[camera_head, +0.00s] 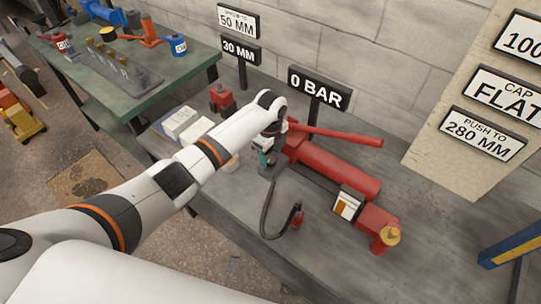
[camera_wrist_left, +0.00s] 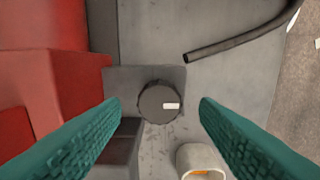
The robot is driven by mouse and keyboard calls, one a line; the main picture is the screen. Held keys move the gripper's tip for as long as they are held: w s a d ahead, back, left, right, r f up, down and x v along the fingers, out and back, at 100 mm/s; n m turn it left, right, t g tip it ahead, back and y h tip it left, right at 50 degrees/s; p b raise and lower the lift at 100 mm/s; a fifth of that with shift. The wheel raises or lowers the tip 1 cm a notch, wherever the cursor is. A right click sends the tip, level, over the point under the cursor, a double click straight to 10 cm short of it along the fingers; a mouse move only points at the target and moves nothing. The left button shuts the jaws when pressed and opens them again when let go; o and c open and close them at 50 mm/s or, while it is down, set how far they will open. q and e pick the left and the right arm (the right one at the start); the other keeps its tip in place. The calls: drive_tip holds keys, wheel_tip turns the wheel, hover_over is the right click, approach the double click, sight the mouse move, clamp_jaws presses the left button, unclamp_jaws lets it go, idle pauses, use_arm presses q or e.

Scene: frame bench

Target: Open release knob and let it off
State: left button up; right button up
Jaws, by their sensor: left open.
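The release knob (camera_wrist_left: 158,101) is a dark round knob with a white mark on its right side, seated on a grey block (camera_wrist_left: 120,75) beside the red pump body (camera_wrist_left: 45,50) in the left wrist view. My left gripper (camera_wrist_left: 160,106) is open, its two teal fingers on either side of the knob with gaps between. In the head view my left gripper (camera_head: 266,160) is at the left end of the red hand pump (camera_head: 335,173), and the knob is hidden there. I cannot tell the fingers' exact height against the knob. My right gripper is not in view.
The red pump lever (camera_head: 345,136) sticks out right of my gripper. A black hose (camera_head: 264,215) curves over the grey bench (camera_head: 330,265). A "0 BAR" sign (camera_head: 319,88) stands behind. A pale cup-like part (camera_wrist_left: 200,160) is near the right finger.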

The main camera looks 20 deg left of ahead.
use_arm(q)
drive_tip(key=shift+f, duration=1)
drive_tip(key=c, duration=1)
drive_tip(key=shift+o, duration=0.2)
